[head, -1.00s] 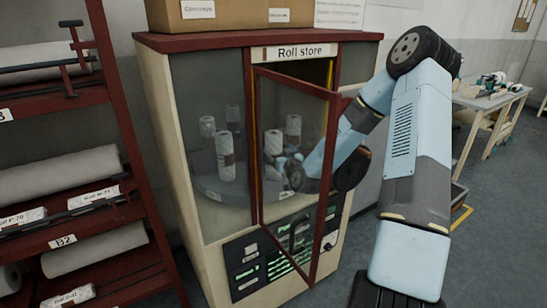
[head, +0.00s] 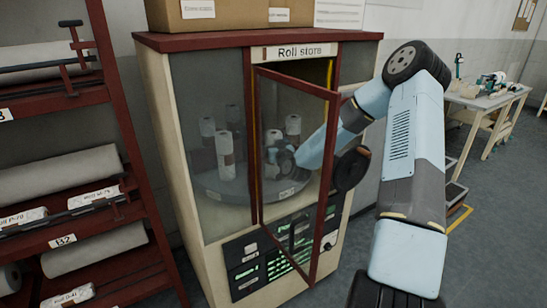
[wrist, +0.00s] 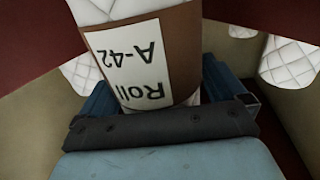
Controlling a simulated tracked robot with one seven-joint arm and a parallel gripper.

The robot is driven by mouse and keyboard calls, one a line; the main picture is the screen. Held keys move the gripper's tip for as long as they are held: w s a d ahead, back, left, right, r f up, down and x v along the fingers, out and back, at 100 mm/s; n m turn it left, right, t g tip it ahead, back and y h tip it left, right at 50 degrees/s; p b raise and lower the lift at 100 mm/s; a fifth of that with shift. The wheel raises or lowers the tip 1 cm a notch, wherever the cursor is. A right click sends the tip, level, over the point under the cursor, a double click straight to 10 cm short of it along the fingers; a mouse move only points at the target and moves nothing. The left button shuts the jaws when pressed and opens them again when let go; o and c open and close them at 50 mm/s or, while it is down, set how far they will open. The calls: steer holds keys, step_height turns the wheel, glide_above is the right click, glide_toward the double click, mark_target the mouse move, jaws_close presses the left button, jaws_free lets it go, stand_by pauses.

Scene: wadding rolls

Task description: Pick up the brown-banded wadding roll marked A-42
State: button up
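The roll marked A-42 (wrist: 165,45) fills the top of the wrist view, white with a brown band and a white label that reads upside down. My gripper (wrist: 160,95) has its blue fingers on either side of this roll. No clear gap shows between roll and fingers, but I cannot tell whether they press on it. In the head view my gripper (head: 284,158) is inside the roll store, behind the door glass, at a white roll (head: 273,138) that it partly hides.
Other rolls stand on the round shelf (head: 215,188), one at the left (head: 225,158) and one behind (head: 293,126). The store's red-framed door (head: 328,180) stands open beside my arm. A rack with large rolls (head: 60,175) is at the left.

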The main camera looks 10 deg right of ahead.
steer(key=c, duration=0.9)
steer(key=shift+r, duration=0.1)
steer(key=shift+c, duration=0.2)
